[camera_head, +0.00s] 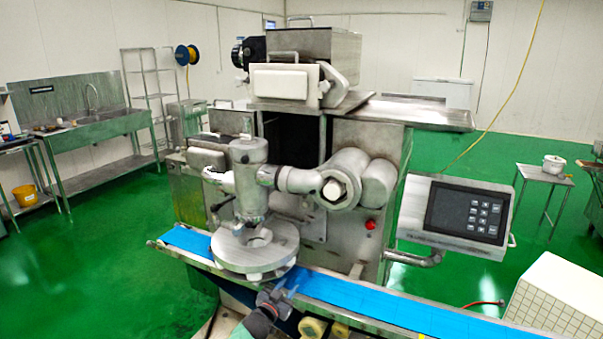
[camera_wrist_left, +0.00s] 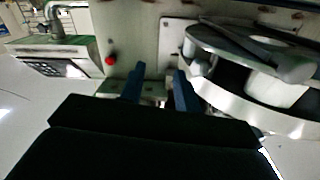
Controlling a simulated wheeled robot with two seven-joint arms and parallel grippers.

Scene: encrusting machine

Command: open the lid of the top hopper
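The top hopper (camera_head: 313,46) is a grey metal box at the top of the encrusting machine in the head view. An arched handle (camera_head: 290,18) rises from its upper edge, and the top looks covered; the lid's edges are hard to make out. My left gripper (camera_head: 274,298) is low, by the conveyor in front of the round disc, far below the hopper. In the left wrist view its two blue-grey fingers (camera_wrist_left: 158,82) stand apart with nothing between them. The hopper is not recognizable in that view. My right gripper is not in view.
The round metal disc (camera_head: 255,247) and the blue conveyor belt (camera_head: 370,300) are close to my left gripper. A control panel (camera_head: 466,213) juts out at right. A white tiled block (camera_head: 558,298) stands at lower right. Green floor is open at left.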

